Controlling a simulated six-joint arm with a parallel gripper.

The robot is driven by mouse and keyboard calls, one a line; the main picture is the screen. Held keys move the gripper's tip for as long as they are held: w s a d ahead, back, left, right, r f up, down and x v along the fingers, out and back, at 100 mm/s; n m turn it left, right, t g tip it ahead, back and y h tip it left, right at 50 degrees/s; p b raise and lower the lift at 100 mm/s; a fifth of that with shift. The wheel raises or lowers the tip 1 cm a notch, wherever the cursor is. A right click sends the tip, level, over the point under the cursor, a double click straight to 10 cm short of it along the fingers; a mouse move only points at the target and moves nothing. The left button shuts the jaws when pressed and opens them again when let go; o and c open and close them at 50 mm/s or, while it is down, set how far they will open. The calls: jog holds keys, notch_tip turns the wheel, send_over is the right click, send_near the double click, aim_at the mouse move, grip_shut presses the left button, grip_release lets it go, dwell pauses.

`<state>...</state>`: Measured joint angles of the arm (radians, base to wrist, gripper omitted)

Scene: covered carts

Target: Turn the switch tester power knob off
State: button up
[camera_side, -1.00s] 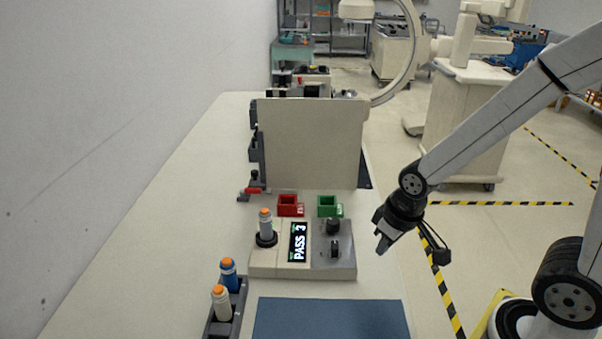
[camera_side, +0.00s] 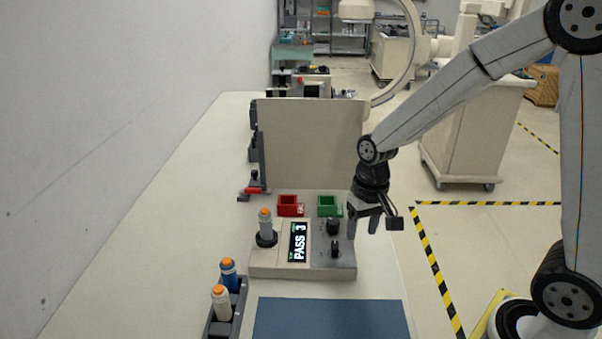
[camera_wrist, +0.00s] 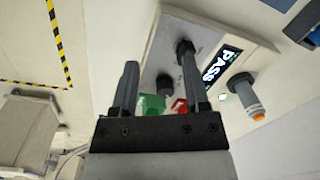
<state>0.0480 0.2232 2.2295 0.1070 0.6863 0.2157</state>
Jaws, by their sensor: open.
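The switch tester (camera_side: 275,268) is a beige box with a lit display (camera_side: 298,242) reading PASS 3. Two black knobs stand on its grey right-hand panel: a rear knob (camera_side: 333,226) and a front knob (camera_side: 335,249). Their labels are too small to read, so I cannot tell which is the power knob. A white, orange-topped switch (camera_side: 265,224) stands upright in the socket at the tester's left. My gripper (camera_side: 364,228) is open and empty, pointing down just right of the knobs. In the wrist view, its right finger overlaps one knob (camera_wrist: 183,47); the other knob (camera_wrist: 164,84) shows between the fingers.
A red bin (camera_side: 289,208) and a green bin (camera_side: 328,208) sit behind the tester, before an upright beige panel (camera_side: 312,145). A dark rack (camera_side: 238,300) holds two orange-topped switches at front left. A blue mat (camera_side: 330,318) lies clear in front.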

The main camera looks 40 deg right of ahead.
aim_at(335, 244)
jog(key=w+m+g+y, duration=0.2)
jog(key=w+m+g, duration=0.1)
jog(key=w+m, duration=0.2)
jog(key=shift+w+r, duration=0.35)
jog(key=shift+w, duration=0.8)
jog(key=shift+d+f, duration=0.1)
jog(key=shift+x, duration=3.85)
jog(key=shift+s, duration=0.2)
grip_shut()
